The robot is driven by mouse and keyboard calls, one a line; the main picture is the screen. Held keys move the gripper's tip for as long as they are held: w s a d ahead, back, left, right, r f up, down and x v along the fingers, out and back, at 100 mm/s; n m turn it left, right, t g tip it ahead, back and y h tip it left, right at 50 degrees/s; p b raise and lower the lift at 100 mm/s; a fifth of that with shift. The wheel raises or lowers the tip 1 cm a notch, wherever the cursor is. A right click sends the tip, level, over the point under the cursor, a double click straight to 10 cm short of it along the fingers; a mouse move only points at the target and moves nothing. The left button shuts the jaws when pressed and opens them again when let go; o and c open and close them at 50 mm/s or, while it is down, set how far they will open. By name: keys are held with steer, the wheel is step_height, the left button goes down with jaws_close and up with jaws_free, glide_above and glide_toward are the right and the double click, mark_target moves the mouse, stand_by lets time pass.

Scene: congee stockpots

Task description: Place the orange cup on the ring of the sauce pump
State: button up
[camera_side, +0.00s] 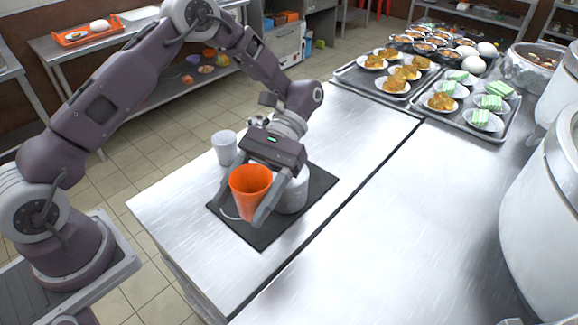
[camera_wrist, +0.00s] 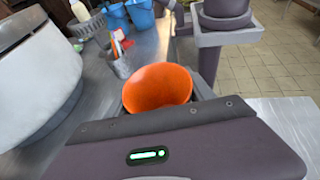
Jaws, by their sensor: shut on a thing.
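The orange cup (camera_side: 250,183) is upright, mouth up, between the fingers of my gripper (camera_side: 245,203), which is shut on it. In the wrist view the cup's open mouth (camera_wrist: 157,88) shows just beyond my gripper body, and its lower part is hidden. The cup is over the black mat (camera_side: 300,215); I cannot tell whether it touches anything below. A light grey cylinder (camera_side: 292,195), perhaps the sauce pump's body, stands on the mat just right of the cup, partly hidden by my gripper. A thin pale curve (camera_side: 229,214) shows low at the cup's left, possibly the ring.
A grey cup (camera_side: 225,147) stands near the left table edge, behind my gripper. Trays of plated food (camera_side: 470,125) lie at the back, and large white pots (camera_side: 545,215) stand at right. A utensil holder (camera_wrist: 121,66) shows in the wrist view.

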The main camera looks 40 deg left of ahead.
steer(key=w+d+r+n+t+h, duration=0.1)
steer(key=w+r+n+t+h, duration=0.1)
steer(key=w+n+t+h, duration=0.5)
steer(key=w+r+n+t+h, duration=0.25)
steer(key=w+n, duration=0.25)
steer(key=w, duration=0.4)
steer(key=w+a+f+n+t, duration=0.2)
steer(key=w+a+n+t, duration=0.65)
steer(key=w+a, duration=0.45)
steer(key=shift+m+h, duration=0.25)
step_height(320, 180, down, 18)
steer(key=shift+s+a+r, duration=0.1)
steer(key=o, duration=1.1)
